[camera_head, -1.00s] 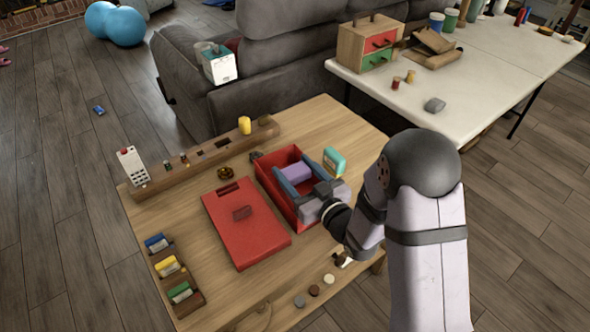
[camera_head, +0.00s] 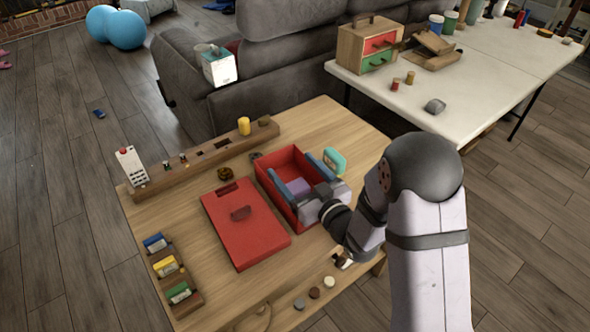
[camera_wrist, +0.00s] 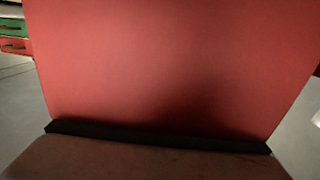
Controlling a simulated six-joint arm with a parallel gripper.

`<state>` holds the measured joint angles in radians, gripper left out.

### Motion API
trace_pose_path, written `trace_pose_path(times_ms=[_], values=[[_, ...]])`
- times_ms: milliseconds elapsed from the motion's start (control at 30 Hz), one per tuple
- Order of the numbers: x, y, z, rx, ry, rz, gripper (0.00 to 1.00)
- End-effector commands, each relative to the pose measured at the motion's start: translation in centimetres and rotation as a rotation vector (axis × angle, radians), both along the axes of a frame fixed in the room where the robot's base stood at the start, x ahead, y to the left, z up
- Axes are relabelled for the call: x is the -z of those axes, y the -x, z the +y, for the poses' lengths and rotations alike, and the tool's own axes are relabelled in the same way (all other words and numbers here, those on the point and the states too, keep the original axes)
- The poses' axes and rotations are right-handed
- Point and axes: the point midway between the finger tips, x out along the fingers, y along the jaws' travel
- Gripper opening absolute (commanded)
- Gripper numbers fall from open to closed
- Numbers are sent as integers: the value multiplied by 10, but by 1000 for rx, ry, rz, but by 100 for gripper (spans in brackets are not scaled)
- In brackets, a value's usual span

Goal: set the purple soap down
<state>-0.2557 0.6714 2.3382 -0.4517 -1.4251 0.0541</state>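The purple soap (camera_head: 300,187) is inside the open red box (camera_head: 269,184), partly hidden by a finger of my gripper. My gripper (camera_head: 306,177) reaches into the box from the right, with its two blue fingers spread on either side of the soap. The fingers look open, with a gap between the soap and the far finger. The wrist view is filled by a red wall (camera_wrist: 170,60), with a dark edge and a brown surface below it; the soap cannot be made out there.
A red lid (camera_head: 245,237) with a handle lies left of the box. A teal-edged block (camera_head: 335,161) stands just behind the gripper. A wooden rack (camera_head: 205,155) runs along the back edge, and a holder with coloured blocks (camera_head: 170,268) sits at the left.

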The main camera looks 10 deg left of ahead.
Motion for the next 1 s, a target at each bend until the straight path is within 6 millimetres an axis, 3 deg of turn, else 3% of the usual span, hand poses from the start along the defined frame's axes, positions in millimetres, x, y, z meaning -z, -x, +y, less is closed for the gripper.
trace_pose_path(times_ms=[33,400,767,1000], values=[[17,5,-1,-1,21,32,77],[0,5,-2,-1,21,33,77],[-4,51,-43,2,14,26,77],[-9,61,-51,-2,16,27,77]])
